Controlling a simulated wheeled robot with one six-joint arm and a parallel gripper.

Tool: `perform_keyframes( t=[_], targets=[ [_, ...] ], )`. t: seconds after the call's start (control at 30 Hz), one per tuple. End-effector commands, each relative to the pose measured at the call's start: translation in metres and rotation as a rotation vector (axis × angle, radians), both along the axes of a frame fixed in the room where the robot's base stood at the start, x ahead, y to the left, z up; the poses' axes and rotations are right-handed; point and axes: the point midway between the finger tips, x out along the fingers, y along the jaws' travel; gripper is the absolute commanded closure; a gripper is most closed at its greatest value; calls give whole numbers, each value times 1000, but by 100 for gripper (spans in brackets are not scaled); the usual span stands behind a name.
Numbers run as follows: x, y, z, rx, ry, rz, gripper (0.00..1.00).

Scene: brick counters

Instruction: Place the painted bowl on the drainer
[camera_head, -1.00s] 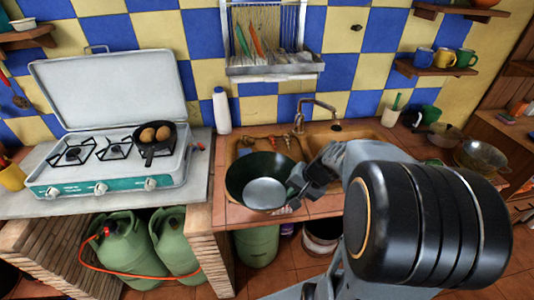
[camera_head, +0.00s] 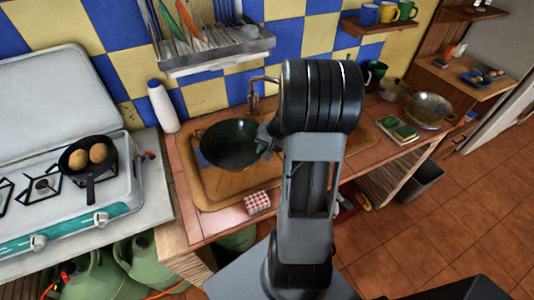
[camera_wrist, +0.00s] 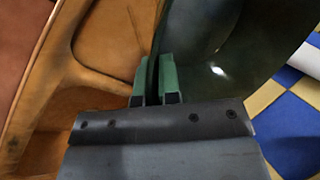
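The painted bowl, dark green and shiny inside (camera_head: 226,146), is over the sink basin (camera_head: 212,192) in the head view. It looks tilted, with its inside facing the camera. My gripper (camera_head: 267,138) is at the bowl's right edge, partly hidden by my arm. In the wrist view the two green fingertips (camera_wrist: 153,80) stand on either side of the rim of the bowl (camera_wrist: 215,65), shut on it. The drainer, a metal wall rack (camera_head: 213,52) holding several utensils, is above and behind the bowl; its top is out of frame.
A white bottle (camera_head: 163,106) stands left of the sink, near the stove with its pan (camera_head: 88,158). A tap (camera_head: 255,92) rises behind the bowl. A checked cloth-like item (camera_head: 257,203) lies at the sink's front. Pots (camera_head: 432,110) stand at the right.

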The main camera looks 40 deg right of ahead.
Motion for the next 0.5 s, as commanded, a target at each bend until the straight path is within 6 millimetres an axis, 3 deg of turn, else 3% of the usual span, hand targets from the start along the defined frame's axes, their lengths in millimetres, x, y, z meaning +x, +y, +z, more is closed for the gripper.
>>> perform_keyframes(
  t=[0.2,0.5],
  targets=[
    [9,-23,-33,4,3,1,100],
    [14,-35,-48,1,0,5,100]
  ],
)
